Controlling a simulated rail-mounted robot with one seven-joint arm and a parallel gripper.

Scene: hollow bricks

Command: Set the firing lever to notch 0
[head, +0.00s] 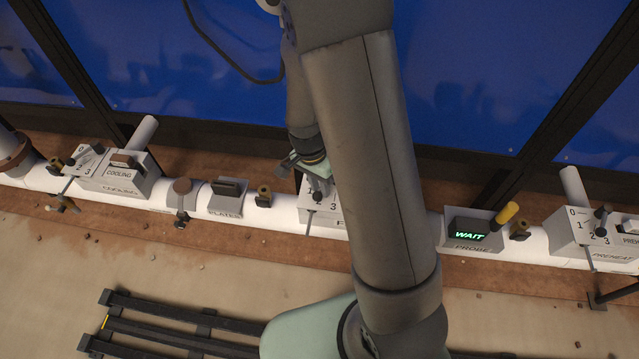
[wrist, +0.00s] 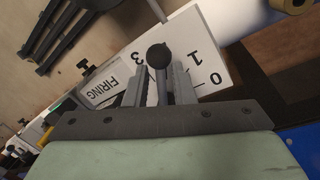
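The firing lever is on a white housing (wrist: 205,45) marked FIRING, with 0, 1 and 3 readable. Its round black knob (wrist: 158,55) stands between the 3 and the 1 as seen in the wrist view, and the 2 is hidden. My gripper (wrist: 159,76) has one finger on each side of the knob; whether the fingers press on it I cannot tell. In the head view my gripper (head: 317,184) is over the housing, and my arm covers much of the panel. The knob (head: 317,197) shows just below the fingers.
The housing sits on a long white pipe (head: 285,212). A cooling box (head: 120,172), a plates box (head: 226,198), a probe box reading WAIT (head: 470,233) and a preheat lever housing (head: 570,228) share it. A dark slatted pallet (head: 180,330) lies on the floor in front.

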